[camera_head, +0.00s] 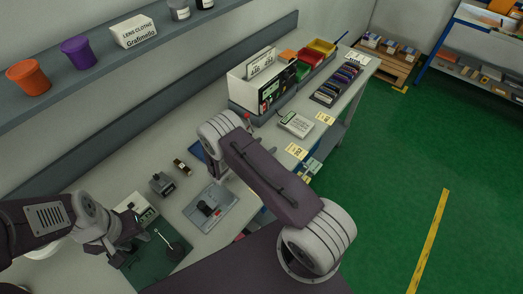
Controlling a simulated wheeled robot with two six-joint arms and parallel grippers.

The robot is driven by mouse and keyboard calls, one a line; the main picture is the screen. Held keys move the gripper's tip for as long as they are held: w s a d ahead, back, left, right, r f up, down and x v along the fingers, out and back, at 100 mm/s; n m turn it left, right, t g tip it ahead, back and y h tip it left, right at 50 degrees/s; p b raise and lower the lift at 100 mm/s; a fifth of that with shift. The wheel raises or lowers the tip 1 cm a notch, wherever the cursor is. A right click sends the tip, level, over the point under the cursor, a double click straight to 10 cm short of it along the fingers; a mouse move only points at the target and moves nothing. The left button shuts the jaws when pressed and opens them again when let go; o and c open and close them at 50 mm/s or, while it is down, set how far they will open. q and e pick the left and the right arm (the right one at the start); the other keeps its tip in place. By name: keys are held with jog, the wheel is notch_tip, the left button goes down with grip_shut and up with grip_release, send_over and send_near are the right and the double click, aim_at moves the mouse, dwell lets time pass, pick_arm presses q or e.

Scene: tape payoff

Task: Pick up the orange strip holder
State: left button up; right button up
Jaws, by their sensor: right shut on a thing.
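I cannot pick out an orange strip holder for certain in the head view. My left gripper (127,245) is at the lower left, over the near end of the bench beside a dark green mat. Its fingers are small and dark, and I cannot tell if they are open. My right arm crosses the middle of the view, its elbow above the bench. My right gripper is hidden behind that arm, so whatever it holds is not visible.
The bench (210,240) carries a grey plate with a black part (207,208), a white box (296,124), a white rack (262,80) and coloured bins (320,47). Orange (28,78) and purple (78,52) pots stand on the shelf.

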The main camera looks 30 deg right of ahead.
jog(key=shift+r, duration=0.6)
notch_tip(320, 180, up, 3)
jog(key=shift+d+r+b, duration=0.1)
jog(key=shift+b, duration=0.35)
jog(key=s+d+r+b, duration=0.1)
jog(key=s+d+r, duration=0.5)
jog(key=s, duration=0.3)
jog(key=shift+d+r+b, duration=0.3)
jog(key=shift+d+b, duration=0.05)
jog(key=shift+d, duration=0.35)
